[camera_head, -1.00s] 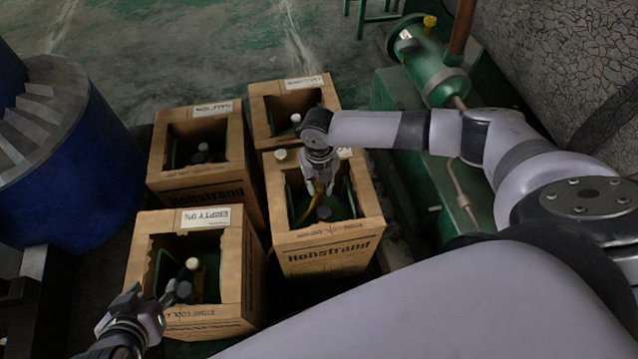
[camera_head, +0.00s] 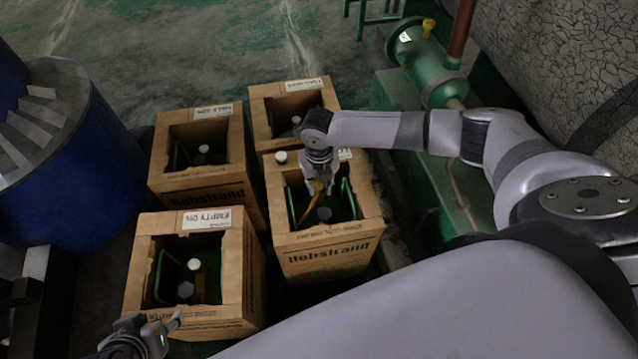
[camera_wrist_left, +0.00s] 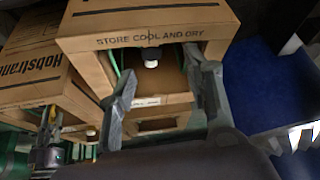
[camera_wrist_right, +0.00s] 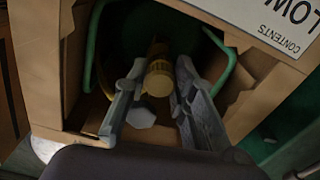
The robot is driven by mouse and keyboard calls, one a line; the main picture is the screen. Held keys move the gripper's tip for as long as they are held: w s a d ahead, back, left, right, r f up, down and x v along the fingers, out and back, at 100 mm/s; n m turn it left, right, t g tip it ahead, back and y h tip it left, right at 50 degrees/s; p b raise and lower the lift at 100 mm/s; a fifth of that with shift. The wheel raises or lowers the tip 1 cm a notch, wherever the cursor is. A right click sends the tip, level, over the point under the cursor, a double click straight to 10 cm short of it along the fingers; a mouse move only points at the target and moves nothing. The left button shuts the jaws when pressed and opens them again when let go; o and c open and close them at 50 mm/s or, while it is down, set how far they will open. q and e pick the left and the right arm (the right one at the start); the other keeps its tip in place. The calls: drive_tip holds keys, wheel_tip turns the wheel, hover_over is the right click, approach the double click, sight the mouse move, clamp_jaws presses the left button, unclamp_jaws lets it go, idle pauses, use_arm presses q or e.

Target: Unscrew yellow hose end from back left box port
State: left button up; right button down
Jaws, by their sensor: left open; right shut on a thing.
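My right gripper (camera_head: 319,187) reaches down into the front right box (camera_head: 330,240). It is shut on the yellow hose end (camera_wrist_right: 158,78), a brass-yellow cylinder between its fingers in the right wrist view. The yellow hose (camera_head: 306,214) curves down inside that box. Whether the hose end is on a port there is hard to tell. The back left box (camera_head: 205,178) stands open, with a dark-and-pale fitting (camera_head: 204,149) inside; no gripper is at it. My left gripper (camera_head: 172,322) is open and empty at the near edge of the front left box (camera_head: 140,255).
The front left box holds a white-capped part (camera_head: 193,264). Another open box (camera_head: 260,115) stands at the back right. A blue drum (camera_head: 85,165) is at the left, and green machinery (camera_head: 440,75) with pipes is at the right. The floor behind the boxes is clear.

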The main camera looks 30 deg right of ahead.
use_arm(q)
drive_tip(key=shift+s+a+f+g, duration=0.15)
drive_tip(key=shift+s+g, duration=0.2)
drive_tip(key=shift+s, duration=0.3)
drive_tip(key=shift+s+a+f+g, duration=0.15)
drive_tip(key=shift+s+g, duration=0.2)
drive_tip(key=shift+s, duration=0.25)
